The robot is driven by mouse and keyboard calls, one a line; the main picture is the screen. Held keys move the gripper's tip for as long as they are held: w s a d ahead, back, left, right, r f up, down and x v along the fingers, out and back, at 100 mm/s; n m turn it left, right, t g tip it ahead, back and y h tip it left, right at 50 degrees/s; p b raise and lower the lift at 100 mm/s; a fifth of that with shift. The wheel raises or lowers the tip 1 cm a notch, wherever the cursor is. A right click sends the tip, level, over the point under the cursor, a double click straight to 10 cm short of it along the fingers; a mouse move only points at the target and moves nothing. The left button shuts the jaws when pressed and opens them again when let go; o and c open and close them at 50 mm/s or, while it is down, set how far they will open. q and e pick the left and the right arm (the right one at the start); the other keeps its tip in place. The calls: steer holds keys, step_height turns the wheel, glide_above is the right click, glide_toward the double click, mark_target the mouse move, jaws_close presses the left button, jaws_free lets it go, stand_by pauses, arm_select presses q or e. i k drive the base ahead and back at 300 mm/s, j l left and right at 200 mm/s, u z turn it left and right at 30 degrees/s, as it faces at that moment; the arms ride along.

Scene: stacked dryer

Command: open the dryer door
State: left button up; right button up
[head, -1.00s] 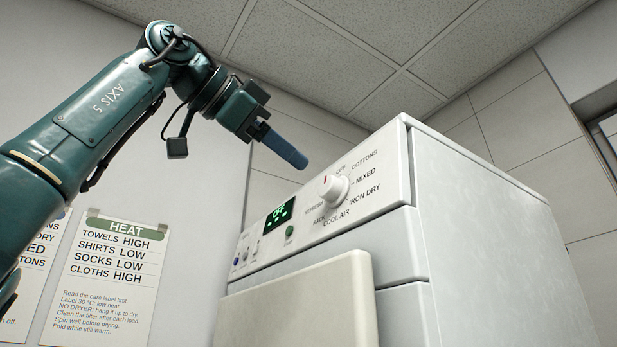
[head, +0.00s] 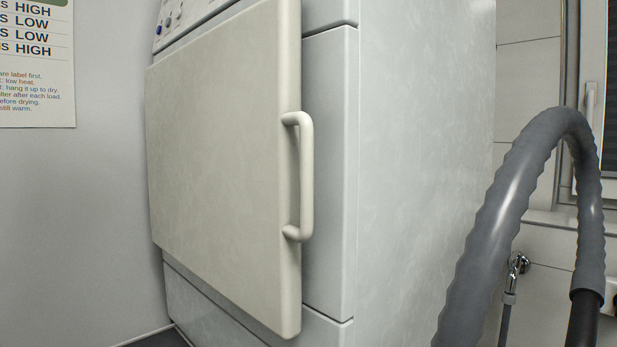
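The dryer door (head: 220,170) is a cream, flat square panel on the front of the white dryer (head: 425,130). It looks shut, flush against the body. A cream bar handle (head: 306,178) stands upright on the door's right edge and is clear of any gripper. Neither of my grippers is in the head view now.
A grey ribbed hose (head: 503,205) arches up at the right, in front of the dryer's side. A tap (head: 517,266) is on the tiled wall behind it. A heat notice (head: 37,65) hangs on the left wall. The space before the door looks free.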

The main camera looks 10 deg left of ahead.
mark_target(229, 139)
steer(key=k+j, duration=0.5)
steer(key=k, duration=0.15)
steer(key=k+j, duration=0.5)
steer(key=k, duration=0.15)
